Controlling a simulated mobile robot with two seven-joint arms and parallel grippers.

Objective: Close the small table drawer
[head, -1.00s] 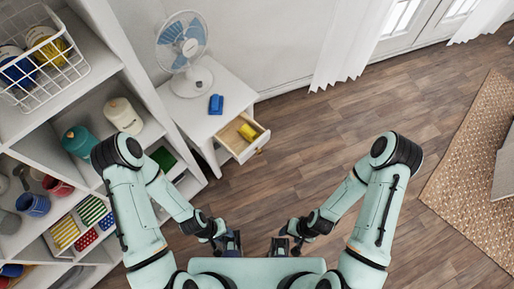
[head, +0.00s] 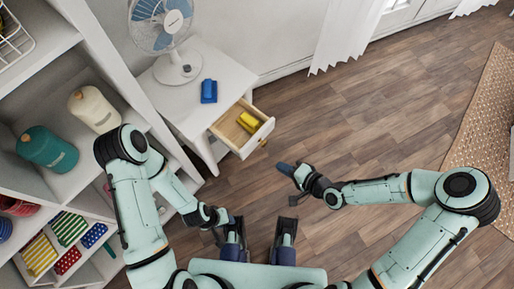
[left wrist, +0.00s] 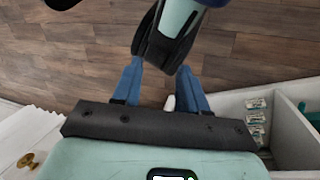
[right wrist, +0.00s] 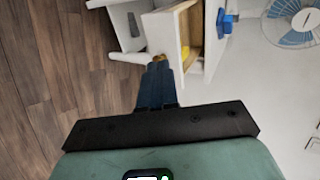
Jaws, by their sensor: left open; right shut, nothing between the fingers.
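The small white table (head: 188,116) stands at the wall, and its drawer (head: 258,138) is pulled open toward the floor side. The drawer has a brass knob (head: 264,143) and holds a yellow object (head: 249,122). My right gripper (head: 281,166) is shut and empty, just in front of the drawer front, with a small gap in the head view. In the right wrist view its fingertips (right wrist: 157,64) appear right by the knob; contact cannot be told. My left gripper (left wrist: 160,67) is open and empty, low near my body and away from the drawer.
A fan (head: 168,40) and a blue object (head: 209,91) stand on the tabletop. A curtain (head: 345,35) hangs at the back. The wooden floor (head: 340,120) right of the drawer is clear.

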